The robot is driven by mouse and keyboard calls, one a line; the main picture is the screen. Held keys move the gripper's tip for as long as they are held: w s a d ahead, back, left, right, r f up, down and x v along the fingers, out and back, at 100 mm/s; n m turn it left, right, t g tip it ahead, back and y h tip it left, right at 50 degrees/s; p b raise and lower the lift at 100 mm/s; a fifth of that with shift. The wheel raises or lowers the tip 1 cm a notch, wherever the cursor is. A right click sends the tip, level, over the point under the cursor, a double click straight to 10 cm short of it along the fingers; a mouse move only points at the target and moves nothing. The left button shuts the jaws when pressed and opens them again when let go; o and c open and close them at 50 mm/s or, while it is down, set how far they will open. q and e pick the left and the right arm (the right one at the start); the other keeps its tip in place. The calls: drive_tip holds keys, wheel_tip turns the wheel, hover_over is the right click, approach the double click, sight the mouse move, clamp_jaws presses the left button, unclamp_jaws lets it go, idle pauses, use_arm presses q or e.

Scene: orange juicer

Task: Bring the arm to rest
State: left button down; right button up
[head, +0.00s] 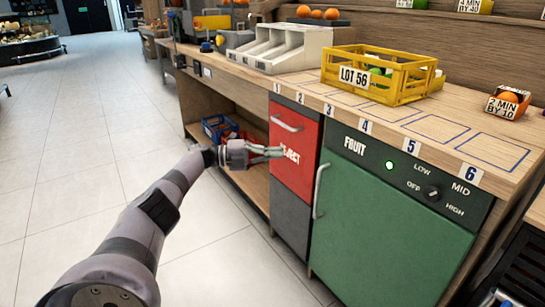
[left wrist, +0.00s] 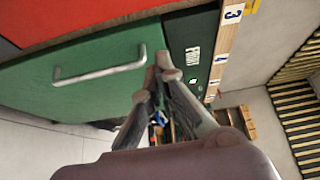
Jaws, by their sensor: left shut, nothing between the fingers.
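My left arm reaches in from the lower left in the head view. Its gripper (head: 278,152) is shut and empty, held in front of the red drawer (head: 308,166) marked as reject. In the left wrist view the closed fingertips (left wrist: 160,65) show in front of the green fruit door (left wrist: 95,55) and its handle. I cannot tell from the frames whether the fingers touch anything. My right gripper is out of view.
A white sorter (head: 290,48) stands farther back. A blue crate (head: 213,131) sits on the open shelf below. The tiled floor (head: 75,140) at left is clear.

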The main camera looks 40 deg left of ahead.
use_arm(q)
drive_tip(key=shift+a, duration=0.4)
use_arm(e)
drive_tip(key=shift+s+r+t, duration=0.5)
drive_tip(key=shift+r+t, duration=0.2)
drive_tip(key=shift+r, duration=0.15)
